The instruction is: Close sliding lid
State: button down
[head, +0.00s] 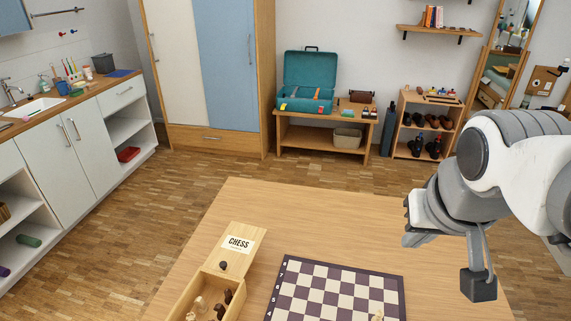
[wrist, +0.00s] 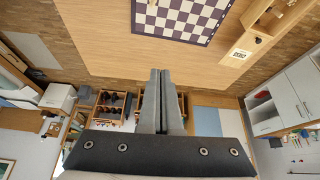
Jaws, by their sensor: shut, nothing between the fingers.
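The chess box (head: 234,303) is a light wooden box at the front left of the table in the head view, cut off by the lower edge. Its sliding lid (head: 233,260), with a white CHESS label and a dark knob, is slid far back. The near part of the box is open, showing light and dark pieces (head: 200,304). In the wrist view, turned upside down, the lid (wrist: 233,61) and the box (wrist: 256,13) are at the upper right. My gripper (wrist: 161,71) is shut and empty, well apart from the box, at the table's right side.
The wooden table (head: 300,205) carries a chessboard (head: 335,291) right of the box, with a light piece (head: 377,316) on it. The tabletop behind the box and board is bare. A counter with sink (head: 38,107) and a bench with a teal case (head: 308,80) stand beyond.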

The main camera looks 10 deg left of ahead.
jog(key=w+a+f+n+b, duration=0.1)
jog(key=w+a+f+b, duration=0.1)
jog(key=w+a, duration=0.5)
jog(key=n+g+y+b, duration=0.1)
jog(key=n+b, duration=0.2)
jog(key=b, duration=0.1)
send_over(224, 259)
jog(key=s, duration=0.1)
notch_tip(224, 259, down, 18)
jog(key=f, duration=0.1)
jog(key=x, duration=0.9)
jog(key=shift+s+d+f+b, duration=0.1)
jog(key=shift+s+b, duration=0.05)
jog(key=shift+b, duration=0.25)
jog(key=shift+s+d+f, duration=0.1)
jog(key=shift+s+d, duration=0.1)
jog(key=shift+s, duration=0.4)
jog(key=shift+s+d+f, duration=0.1)
jog(key=shift+s+d, duration=0.15)
jog(key=shift+s, duration=0.35)
jog(key=shift+s+d+f, duration=0.1)
jog(key=shift+s+d, duration=0.1)
jog(key=shift+s, duration=0.4)
